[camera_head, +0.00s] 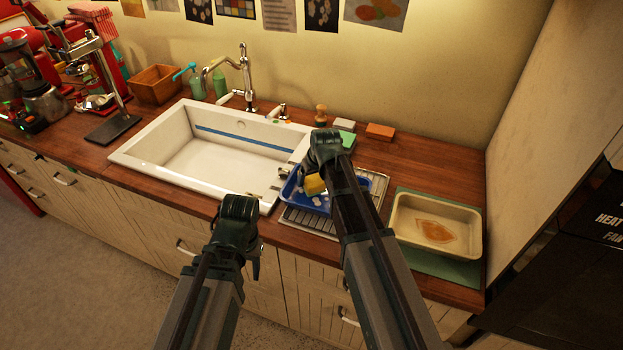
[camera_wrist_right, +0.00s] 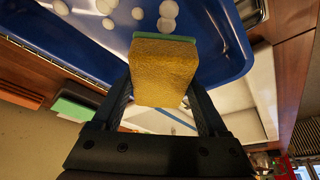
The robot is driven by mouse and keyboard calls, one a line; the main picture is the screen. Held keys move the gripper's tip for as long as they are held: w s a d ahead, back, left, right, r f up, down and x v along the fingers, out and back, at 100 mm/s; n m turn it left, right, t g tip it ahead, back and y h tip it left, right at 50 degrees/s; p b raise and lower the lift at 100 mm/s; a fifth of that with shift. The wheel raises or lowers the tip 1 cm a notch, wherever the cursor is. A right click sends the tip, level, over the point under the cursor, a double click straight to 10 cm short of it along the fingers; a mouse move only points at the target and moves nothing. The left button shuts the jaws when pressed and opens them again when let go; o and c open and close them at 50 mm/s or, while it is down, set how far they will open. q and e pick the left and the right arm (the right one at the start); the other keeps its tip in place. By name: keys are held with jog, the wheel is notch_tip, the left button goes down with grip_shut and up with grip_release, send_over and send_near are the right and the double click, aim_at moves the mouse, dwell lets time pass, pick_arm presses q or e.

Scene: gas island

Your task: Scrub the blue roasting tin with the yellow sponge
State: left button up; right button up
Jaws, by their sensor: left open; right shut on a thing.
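The blue roasting tin (camera_head: 294,190) rests on a wire rack to the right of the sink, partly hidden behind my right arm. My right gripper (camera_head: 312,178) is shut on the yellow sponge (camera_head: 315,184) and holds it over the tin. In the right wrist view the sponge (camera_wrist_right: 160,72) sits between the two fingers, its green scrub side facing the blue tin (camera_wrist_right: 225,30). Several white foam blobs lie in the tin. I cannot tell whether the sponge touches the tin. My left gripper (camera_head: 236,240) is open and empty in front of the counter edge, below the sink.
A white sink (camera_head: 200,165) with a tap (camera_head: 240,75) is left of the rack (camera_head: 312,223). A cream tin with a brown stain (camera_head: 408,215) stands on a green mat (camera_head: 440,265) at right. A brush (camera_head: 321,115) and several sponge blocks (camera_head: 380,131) line the wall.

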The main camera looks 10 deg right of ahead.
jog(key=shift+r+p, duration=0.8)
jog(key=shift+r, duration=0.4)
notch_tip(320, 180, up, 3)
jog(key=p, duration=0.3)
jog(key=shift+d, duration=0.15)
